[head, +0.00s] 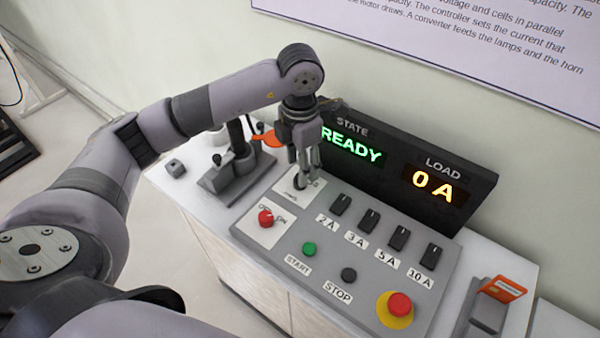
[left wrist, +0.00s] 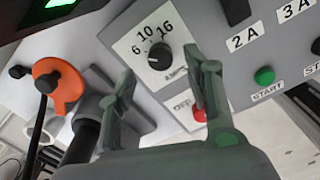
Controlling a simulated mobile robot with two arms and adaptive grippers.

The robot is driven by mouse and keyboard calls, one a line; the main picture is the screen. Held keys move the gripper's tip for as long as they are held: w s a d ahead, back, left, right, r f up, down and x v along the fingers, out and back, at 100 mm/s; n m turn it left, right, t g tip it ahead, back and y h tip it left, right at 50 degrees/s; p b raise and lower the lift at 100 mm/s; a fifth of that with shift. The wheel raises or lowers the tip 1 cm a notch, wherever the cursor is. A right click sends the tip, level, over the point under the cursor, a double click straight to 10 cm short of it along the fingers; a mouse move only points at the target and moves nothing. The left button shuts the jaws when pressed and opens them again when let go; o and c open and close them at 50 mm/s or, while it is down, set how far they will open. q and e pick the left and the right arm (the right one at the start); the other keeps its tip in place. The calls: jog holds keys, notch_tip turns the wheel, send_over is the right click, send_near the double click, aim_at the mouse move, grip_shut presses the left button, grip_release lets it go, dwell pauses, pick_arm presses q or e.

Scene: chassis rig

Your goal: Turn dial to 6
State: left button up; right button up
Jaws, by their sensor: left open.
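The dial is a round black knob (left wrist: 160,57) on a white plate marked 6, 10 and 16, seen in the left wrist view. A small light mark shows near its left edge, on the side of the 6, but it is too small to read surely. In the head view the dial plate (head: 287,196) sits at the panel's upper left, and my gripper mostly covers the knob. My left gripper (head: 302,180) points down over the dial. In the left wrist view its fingers (left wrist: 167,74) are open, one on each side of the knob, and contact cannot be told.
A red OFF/ON knob (head: 265,217) is just below the dial. Several black switches (head: 369,219), a green START button (head: 310,249) and a red stop button (head: 400,304) share the panel. The display (head: 400,165) behind reads READY and 0 A.

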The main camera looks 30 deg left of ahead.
pick_arm(q)
notch_tip(320, 180, up, 8)
jog(key=shift+f, duration=0.15)
dwell(0.5)
